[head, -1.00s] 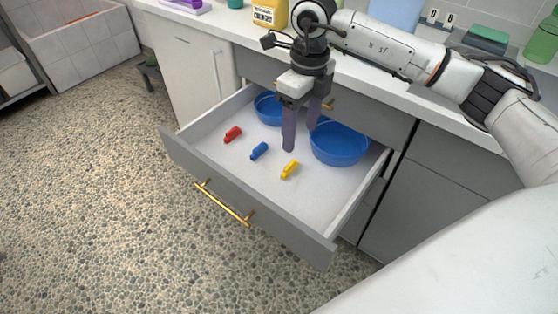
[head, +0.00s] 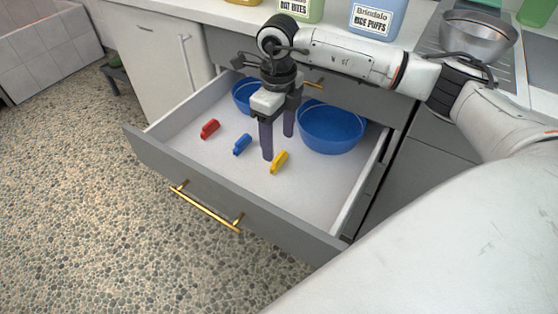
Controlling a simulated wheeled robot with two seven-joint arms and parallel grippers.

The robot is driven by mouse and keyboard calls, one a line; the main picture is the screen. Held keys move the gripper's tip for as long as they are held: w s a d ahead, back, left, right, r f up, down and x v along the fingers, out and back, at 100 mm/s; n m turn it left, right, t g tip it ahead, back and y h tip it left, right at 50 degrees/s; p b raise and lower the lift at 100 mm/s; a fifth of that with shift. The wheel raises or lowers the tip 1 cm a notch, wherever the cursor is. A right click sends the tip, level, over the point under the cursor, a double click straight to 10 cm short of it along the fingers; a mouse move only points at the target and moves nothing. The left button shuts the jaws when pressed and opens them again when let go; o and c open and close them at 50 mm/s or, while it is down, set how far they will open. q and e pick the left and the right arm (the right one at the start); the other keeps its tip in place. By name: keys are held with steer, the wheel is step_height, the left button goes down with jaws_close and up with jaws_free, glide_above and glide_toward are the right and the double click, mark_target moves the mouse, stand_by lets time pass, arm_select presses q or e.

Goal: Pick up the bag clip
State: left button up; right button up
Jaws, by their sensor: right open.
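Three bag clips lie apart on the white floor of the open drawer (head: 310,187): a red clip (head: 210,129) at the left, a blue clip (head: 243,145) in the middle and a yellow clip (head: 279,162) at the right. My right gripper (head: 278,148) points down over the drawer, open and empty. Its near fingertip is between the blue and yellow clips, close beside the yellow one in the picture. I cannot tell its exact height above the drawer floor. My left gripper is not in view.
A large blue bowl (head: 331,128) is in the drawer's back right, and a smaller blue bowl (head: 245,97) is at its back left, partly behind my gripper. Containers and a metal bowl (head: 478,36) stand on the counter. The drawer front has a brass handle (head: 205,208).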

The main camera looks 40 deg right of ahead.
mark_target(279, 156)
step_height(279, 156, down, 5)
steer(key=shift+d+r+b, duration=0.1)
steer(key=shift+r+b, duration=0.05)
steer(key=shift+b, duration=0.3)
steer(key=c, duration=0.7)
